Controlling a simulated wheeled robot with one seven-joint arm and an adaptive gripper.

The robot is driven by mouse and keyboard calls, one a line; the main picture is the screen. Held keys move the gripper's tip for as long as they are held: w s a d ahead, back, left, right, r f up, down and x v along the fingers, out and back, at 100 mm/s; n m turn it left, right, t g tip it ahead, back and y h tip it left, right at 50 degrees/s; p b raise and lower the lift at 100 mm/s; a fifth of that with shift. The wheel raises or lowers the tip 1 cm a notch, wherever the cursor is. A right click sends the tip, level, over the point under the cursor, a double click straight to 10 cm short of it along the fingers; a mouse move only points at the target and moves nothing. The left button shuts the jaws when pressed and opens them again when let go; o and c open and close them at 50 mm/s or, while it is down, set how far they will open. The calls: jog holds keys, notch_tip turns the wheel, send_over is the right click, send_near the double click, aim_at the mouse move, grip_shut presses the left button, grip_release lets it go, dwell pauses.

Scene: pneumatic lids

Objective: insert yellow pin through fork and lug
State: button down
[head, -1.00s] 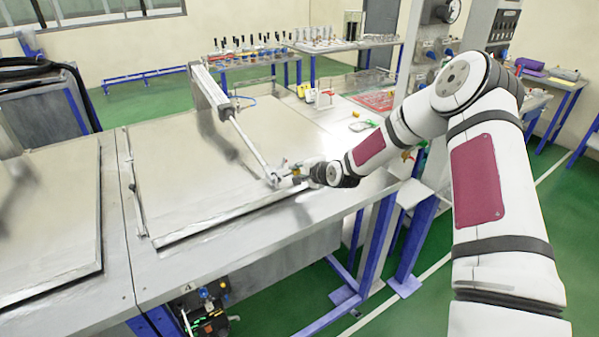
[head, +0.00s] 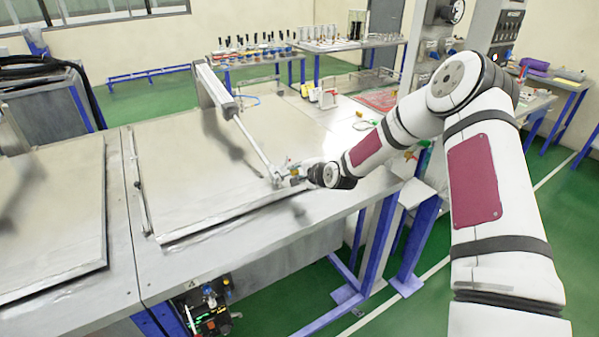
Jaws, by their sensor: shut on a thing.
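My gripper (head: 291,179) is at the lower end of the pneumatic cylinder's rod (head: 254,147), low over the metal lid (head: 195,197). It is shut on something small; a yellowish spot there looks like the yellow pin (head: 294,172). The fork and lug (head: 277,180) are at the rod's end, right beside my fingers. They are too small to tell apart, and I cannot tell whether the pin is in their holes. The cylinder body (head: 216,90) slants up to the back left.
A second lid (head: 50,215) lies to the left. Small tools and a red mat (head: 382,99) lie on the bench behind my arm. Tables with several parts (head: 330,45) stand at the back. A blue-legged frame (head: 380,235) stands below right.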

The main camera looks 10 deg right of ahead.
aim_at(288, 175)
jog(key=shift+s+a+p, duration=0.2)
jog(key=shift+s+a, duration=0.05)
jog(key=shift+a, duration=0.5)
jog(key=shift+s+a+p, duration=0.2)
jog(key=shift+s+a, duration=0.05)
jog(key=shift+a, duration=0.45)
